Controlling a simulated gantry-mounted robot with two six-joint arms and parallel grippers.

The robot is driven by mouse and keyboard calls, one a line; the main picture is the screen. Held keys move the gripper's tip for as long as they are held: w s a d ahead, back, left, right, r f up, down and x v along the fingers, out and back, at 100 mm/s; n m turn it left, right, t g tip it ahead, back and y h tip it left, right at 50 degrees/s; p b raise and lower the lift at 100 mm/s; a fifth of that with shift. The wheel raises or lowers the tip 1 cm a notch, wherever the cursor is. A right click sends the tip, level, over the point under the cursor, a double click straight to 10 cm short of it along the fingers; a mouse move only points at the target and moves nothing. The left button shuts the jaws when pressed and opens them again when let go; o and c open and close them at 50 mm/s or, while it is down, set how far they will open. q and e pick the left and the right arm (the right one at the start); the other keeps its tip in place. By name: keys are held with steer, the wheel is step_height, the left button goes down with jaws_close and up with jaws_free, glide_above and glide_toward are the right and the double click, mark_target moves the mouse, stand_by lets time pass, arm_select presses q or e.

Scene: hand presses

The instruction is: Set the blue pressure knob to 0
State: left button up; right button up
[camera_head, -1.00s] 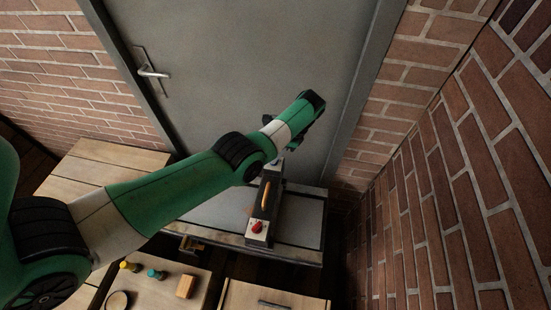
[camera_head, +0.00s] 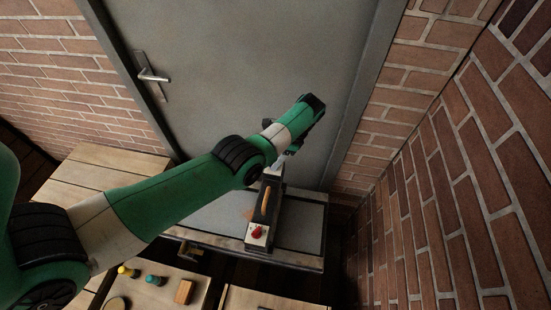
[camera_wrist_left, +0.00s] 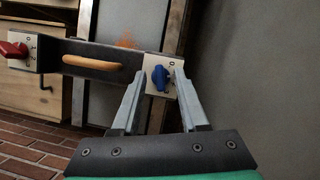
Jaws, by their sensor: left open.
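The blue pressure knob (camera_wrist_left: 160,77) sits on a pale dial plate (camera_wrist_left: 150,66) at one end of the dark press in the left wrist view. My left gripper (camera_wrist_left: 159,78) is open, with one finger on each side of the knob. Whether the fingers touch it I cannot tell. A "0" mark shows on the plate beside the knob. In the head view the press (camera_head: 265,205) stands on a table, and my left gripper (camera_head: 283,160) is at its far end. The arm hides the blue knob there. My right gripper is not in view.
A red knob (camera_head: 257,232) is at the press's near end, with an orange handle (camera_head: 266,200) between. The grey door (camera_head: 250,80) stands close behind. A lower table holds a yellow item (camera_head: 127,271), a teal item (camera_head: 155,281) and an orange block (camera_head: 184,292).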

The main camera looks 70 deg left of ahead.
arm_select(q)
steer(key=v, duration=0.5)
steer(key=shift+w+r+b, duration=0.1)
steer(key=shift+b, duration=0.3)
steer(key=shift+b+v, duration=0.8)
steer(key=shift+v, duration=0.3)
